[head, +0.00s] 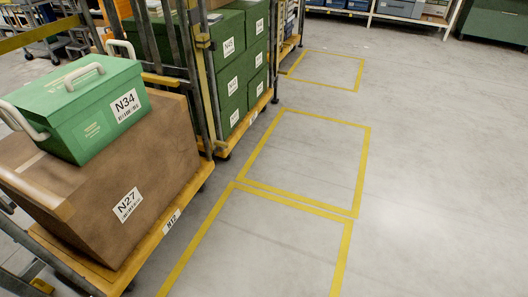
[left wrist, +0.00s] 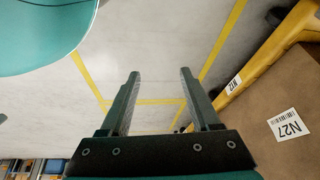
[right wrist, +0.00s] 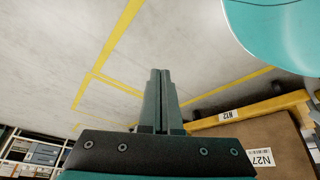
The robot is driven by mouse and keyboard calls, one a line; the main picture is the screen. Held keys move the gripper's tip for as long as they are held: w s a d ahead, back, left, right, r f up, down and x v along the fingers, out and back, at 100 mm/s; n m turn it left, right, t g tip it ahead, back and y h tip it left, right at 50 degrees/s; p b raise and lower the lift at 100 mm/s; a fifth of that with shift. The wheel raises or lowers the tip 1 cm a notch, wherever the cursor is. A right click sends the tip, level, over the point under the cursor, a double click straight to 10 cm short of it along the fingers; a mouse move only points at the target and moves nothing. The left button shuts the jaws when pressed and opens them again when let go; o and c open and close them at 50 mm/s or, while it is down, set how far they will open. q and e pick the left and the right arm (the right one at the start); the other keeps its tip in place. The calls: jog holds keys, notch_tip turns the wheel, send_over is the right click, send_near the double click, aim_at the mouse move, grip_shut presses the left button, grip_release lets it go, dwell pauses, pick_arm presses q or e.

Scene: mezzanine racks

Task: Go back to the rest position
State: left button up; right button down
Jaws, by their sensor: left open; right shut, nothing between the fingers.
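My left gripper (left wrist: 160,78) shows in the left wrist view with its two fingers apart and nothing between them, over bare floor. My right gripper (right wrist: 160,75) shows in the right wrist view with its fingers together and nothing held. Neither gripper is in the head view. A cart with a yellow deck (head: 150,238) stands at the left of the head view. It bears a brown box labelled N27 (head: 165,165), with a green case labelled N34 (head: 82,118) on top. The brown box also shows at the right of both wrist views (left wrist: 300,95) (right wrist: 245,138), apart from the grippers.
A second cart (head: 245,118) with stacked green boxes (head: 230,85) stands behind the first. Yellow floor markings (head: 300,203) outline empty bays beside the carts. The grey floor (head: 430,170) on the right is clear. Shelving (head: 400,12) and a green cabinet (head: 495,22) stand at the back.

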pick_arm(q)
jog(key=s+a+f+g+y+p, duration=0.1)
jog(key=s+a+p, duration=0.4)
jog(key=s, duration=0.6)
jog(key=shift+a+f+g, duration=0.5)
jog(key=shift+f+g, duration=0.15)
jog(key=shift+g, duration=0.05)
pick_arm(e)
jog(key=s+d+f+g, duration=0.1)
jog(key=s+d, duration=0.2)
jog(key=s, duration=0.2)
jog(key=s+d+f+g+h, duration=0.1)
jog(key=s+d, duration=0.2)
jog(key=s, duration=0.3)
jog(key=shift+f, duration=0.15)
